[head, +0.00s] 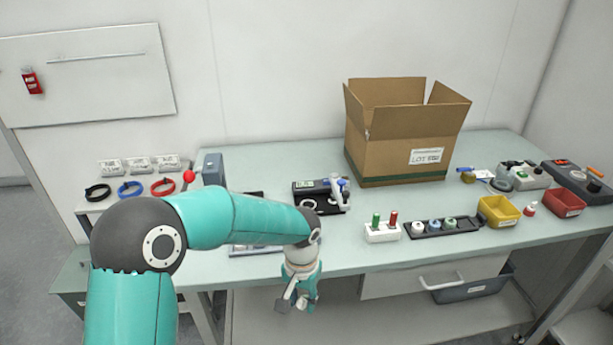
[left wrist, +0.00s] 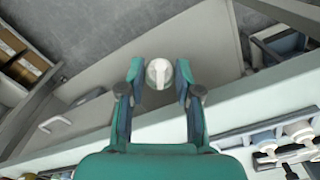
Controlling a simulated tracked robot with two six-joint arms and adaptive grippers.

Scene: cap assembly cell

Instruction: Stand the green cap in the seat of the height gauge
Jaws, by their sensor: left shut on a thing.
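My left gripper (head: 303,290) hangs in front of the table's front edge, below its top. In the left wrist view its two fingers (left wrist: 159,75) are shut on a round pale grey-white piece with a white spout (left wrist: 159,72); no clear green shows on it. My right gripper is out of view.
A white block (head: 382,235) with green and red pegs stands left of the tray. A yellow bin (head: 498,211) and a red bin (head: 564,203) are to the right. A cardboard box (head: 400,145) stands behind. My left arm hides part of the table's left side.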

